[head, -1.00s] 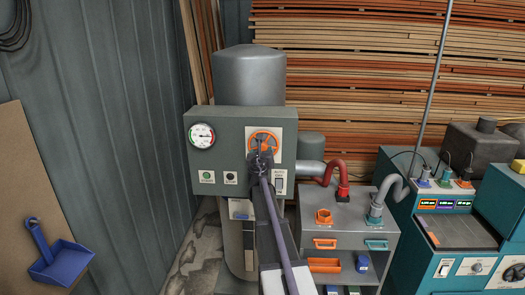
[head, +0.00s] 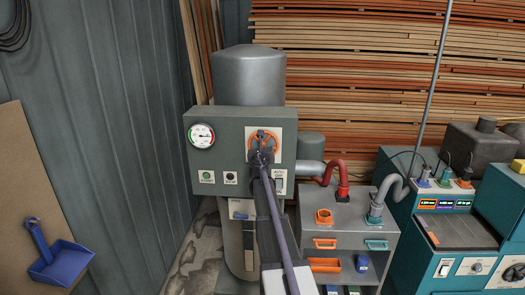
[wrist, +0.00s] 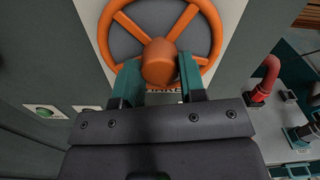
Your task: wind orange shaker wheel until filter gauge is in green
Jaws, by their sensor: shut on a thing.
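The orange shaker wheel (head: 275,138) is on a white plate on the front of a grey-green cabinet; my gripper partly covers it in the head view. In the wrist view the wheel's rim (wrist: 213,30), spokes and round hub show large. My gripper (wrist: 159,70) has its two teal fingers on either side of the hub and is shut on the wheel. In the head view my gripper (head: 262,143) is at the wheel's middle. The round filter gauge (head: 201,135) is left of the wheel, with green and red parts on its dial; its needle is too small to read surely.
A green button (head: 207,177), a black button (head: 230,178) and an AUTO switch (head: 279,185) are below the wheel. A grey cart (head: 345,225) with a red hose (head: 334,172) stands at right. A blue dustpan (head: 61,265) is at lower left.

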